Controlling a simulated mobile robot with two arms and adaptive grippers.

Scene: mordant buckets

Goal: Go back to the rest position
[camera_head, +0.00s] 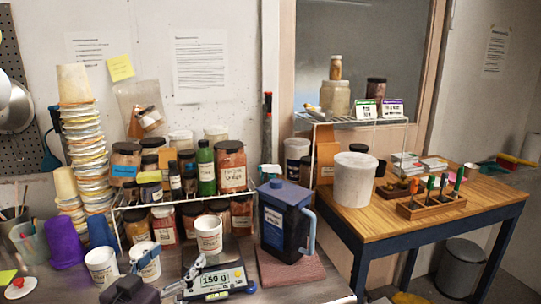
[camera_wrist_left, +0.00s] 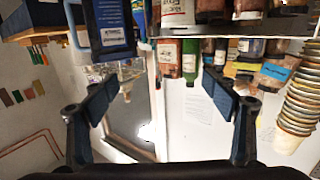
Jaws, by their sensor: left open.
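My left gripper (camera_head: 168,270) is low in the head view, in front of the shelf of jars and close to the left side of the scale (camera_head: 216,280). In the left wrist view its two dark fingers (camera_wrist_left: 163,88) are spread wide with nothing between them. A white labelled cup (camera_head: 208,236) shows just behind the scale's display, which reads about 150 g. Two more white labelled cups, one on the left (camera_head: 102,266) and one beside the gripper (camera_head: 146,262), stand left of the scale. My right gripper is not in view.
A wire shelf of jars (camera_head: 232,166) stands behind. A dark blue jug (camera_head: 286,222) is right of the scale. Tall stacked cups (camera_head: 80,120) rise at left. A white bucket (camera_head: 355,180) stands on the wooden table (camera_head: 400,218) at right.

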